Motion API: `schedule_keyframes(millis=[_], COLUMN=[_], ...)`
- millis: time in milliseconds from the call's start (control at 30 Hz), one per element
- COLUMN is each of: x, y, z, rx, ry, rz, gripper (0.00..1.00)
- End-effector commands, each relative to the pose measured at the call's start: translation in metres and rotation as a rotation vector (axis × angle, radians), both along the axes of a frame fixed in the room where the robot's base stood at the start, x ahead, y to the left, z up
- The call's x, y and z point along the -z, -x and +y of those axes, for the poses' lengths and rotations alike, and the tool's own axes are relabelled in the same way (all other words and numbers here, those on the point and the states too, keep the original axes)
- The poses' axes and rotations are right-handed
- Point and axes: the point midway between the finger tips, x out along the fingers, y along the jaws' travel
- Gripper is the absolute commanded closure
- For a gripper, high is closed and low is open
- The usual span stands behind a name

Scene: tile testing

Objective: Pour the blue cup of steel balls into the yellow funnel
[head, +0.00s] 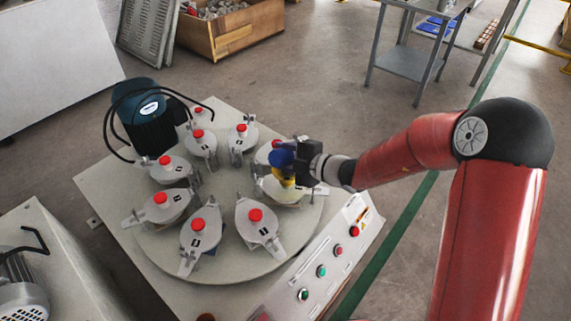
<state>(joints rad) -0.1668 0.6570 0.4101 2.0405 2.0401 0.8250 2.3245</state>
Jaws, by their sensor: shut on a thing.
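The blue cup (282,158) is held by my gripper (296,160), which is shut on it. The cup is over the right side of the round turntable, tilted, with its opening hidden from this view. The yellow funnel (284,177) shows just below the cup, and the two overlap in the picture. I cannot tell whether they touch. The funnel sits over a pale round station (285,192) on the turntable. No steel balls are visible.
Several grey clamped stations with red knobs (199,223) ring the turntable (225,268). A dark teal motor (146,115) stands at the back left. A control panel with buttons (321,270) lies along the front right. A wooden crate (232,35) and a metal table (408,62) stand farther back.

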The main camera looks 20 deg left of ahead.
Motion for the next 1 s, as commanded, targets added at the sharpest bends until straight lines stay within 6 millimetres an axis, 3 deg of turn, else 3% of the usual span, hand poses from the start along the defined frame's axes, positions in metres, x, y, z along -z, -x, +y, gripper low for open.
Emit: schedule_keyframes(millis=[33,1000], x=[0.0095,0.0007], y=[0.0011,0.0014], z=[0.0002,-0.0005], rx=[0.001,0.002], ry=[-0.001,-0.07], rz=[-0.005,0.205], gripper=[0.83,0.83])
